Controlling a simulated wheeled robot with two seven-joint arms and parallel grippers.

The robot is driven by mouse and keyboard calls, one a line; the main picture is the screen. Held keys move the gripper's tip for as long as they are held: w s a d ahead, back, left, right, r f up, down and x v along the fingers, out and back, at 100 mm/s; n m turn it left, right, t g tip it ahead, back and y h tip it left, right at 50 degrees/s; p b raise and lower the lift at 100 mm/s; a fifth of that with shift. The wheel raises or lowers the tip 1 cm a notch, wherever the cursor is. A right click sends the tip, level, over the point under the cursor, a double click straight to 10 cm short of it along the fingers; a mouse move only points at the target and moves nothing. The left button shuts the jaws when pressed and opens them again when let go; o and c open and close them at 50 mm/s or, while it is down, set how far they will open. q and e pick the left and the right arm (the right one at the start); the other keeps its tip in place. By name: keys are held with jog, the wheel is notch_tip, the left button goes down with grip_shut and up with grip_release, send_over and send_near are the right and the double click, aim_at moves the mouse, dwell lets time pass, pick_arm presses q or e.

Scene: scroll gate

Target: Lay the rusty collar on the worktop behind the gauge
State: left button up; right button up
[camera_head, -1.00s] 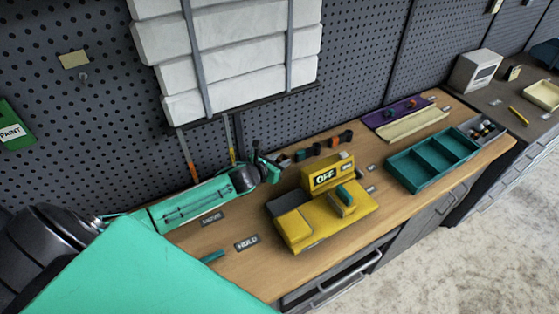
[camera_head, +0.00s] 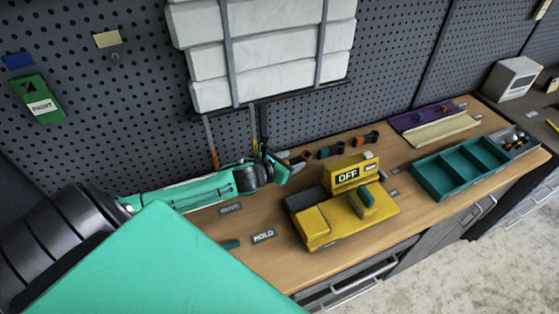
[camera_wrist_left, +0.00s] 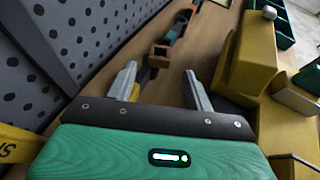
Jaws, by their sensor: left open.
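A yellow device (camera_head: 345,215) with an "OFF" sign and a teal block stands on the wooden worktop (camera_head: 275,265); no other thing looks like the gauge. Several small collars lie in a row behind it along the pegboard. A rusty-brown one (camera_head: 301,157) is nearest my left gripper (camera_head: 278,167); farther right are a teal one (camera_head: 331,149) and an orange-brown one (camera_head: 366,139). In the left wrist view, my left gripper (camera_wrist_left: 158,82) is open, with the brown collar (camera_wrist_left: 160,55) just beyond its fingertips, apparently ungripped. My right gripper is out of view.
The pegboard (camera_head: 120,130) rises close behind the row, with white wrapped stacks (camera_head: 265,55) above. A teal divided tray (camera_head: 460,170) and a purple mat (camera_head: 425,120) lie to the right. "HOLD" (camera_head: 263,236) and another label are on bare worktop at the front left.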

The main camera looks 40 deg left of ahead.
pick_arm(q)
jog(key=shift+b+v, duration=0.55)
jog(key=shift+v, duration=2.35)
